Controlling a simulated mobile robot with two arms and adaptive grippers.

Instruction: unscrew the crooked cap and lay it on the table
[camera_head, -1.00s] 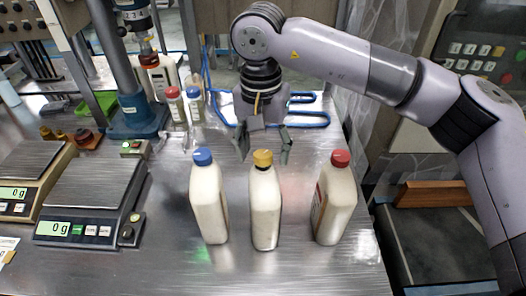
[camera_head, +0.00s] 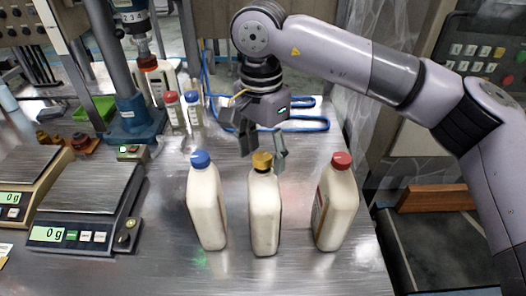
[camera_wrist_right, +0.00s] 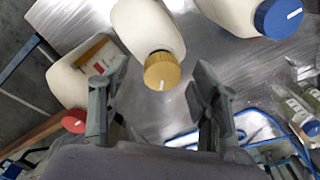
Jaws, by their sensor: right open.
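Three white bottles stand upright in a row on the metal table. The left one has a blue cap (camera_head: 200,159), the middle one a yellow cap (camera_head: 262,161), and the right one a red cap (camera_head: 341,160). The yellow cap looks slightly uneven, but I cannot tell its tilt for sure. My right gripper (camera_head: 265,149) is open just behind and above the middle bottle (camera_head: 264,215). In the right wrist view the yellow cap (camera_wrist_right: 162,71) shows between and just beyond the spread fingers (camera_wrist_right: 152,84), not gripped. My left gripper is not in view.
Two scales (camera_head: 84,202) stand at the left. Small bottles with red and blue caps (camera_head: 193,100) and a blue stand base (camera_head: 132,122) are behind. A blue wire frame (camera_head: 302,125) lies at the back. The table front (camera_head: 165,262) is clear.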

